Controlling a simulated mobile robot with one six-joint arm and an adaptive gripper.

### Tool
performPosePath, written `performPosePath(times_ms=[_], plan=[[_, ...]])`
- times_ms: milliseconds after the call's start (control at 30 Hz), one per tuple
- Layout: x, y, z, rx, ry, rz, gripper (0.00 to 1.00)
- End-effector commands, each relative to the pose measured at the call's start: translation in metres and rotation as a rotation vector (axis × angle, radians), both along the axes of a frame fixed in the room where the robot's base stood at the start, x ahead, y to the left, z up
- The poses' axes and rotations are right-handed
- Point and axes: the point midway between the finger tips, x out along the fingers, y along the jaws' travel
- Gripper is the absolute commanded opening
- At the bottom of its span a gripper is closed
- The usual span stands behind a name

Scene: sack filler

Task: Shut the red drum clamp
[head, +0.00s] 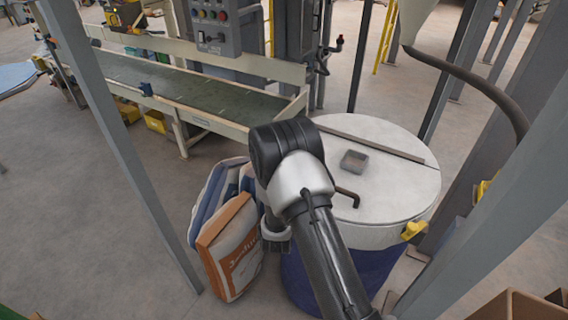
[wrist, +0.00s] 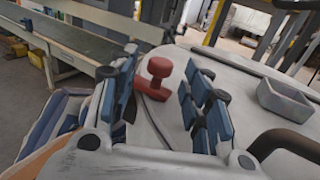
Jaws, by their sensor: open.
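The red drum clamp (wrist: 151,84) shows in the wrist view, a red piece with a round knob at the rim of the drum lid. In the head view it is hidden behind my arm. The drum (head: 400,195) has a pale round lid and a blue body. My gripper (wrist: 163,66) is open, with its blue-padded fingers to the left and right of the clamp in the picture. The clamp appears between and beyond the fingers; I cannot tell whether they touch it. In the head view my gripper is mostly hidden by my own wrist.
A small grey tray (head: 354,161) and a dark bent handle (head: 347,196) are on the lid. A yellow clamp (head: 414,230) sits on the right rim. Sacks (head: 232,245) lean left of the drum. A conveyor (head: 190,88) stands behind; grey posts frame both sides.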

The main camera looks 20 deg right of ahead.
Motion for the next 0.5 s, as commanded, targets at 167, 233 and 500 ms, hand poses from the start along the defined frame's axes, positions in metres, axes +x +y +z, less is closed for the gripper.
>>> performPosePath(times_ms=[167,233,500], plan=[[-0.037,0.017,-0.001,-0.001,0.004,0.003,0.44],[-0.049,0.021,0.0,0.0,0.002,0.002,0.44],[-0.077,0.032,0.0,-0.001,0.0,0.001,0.44]])
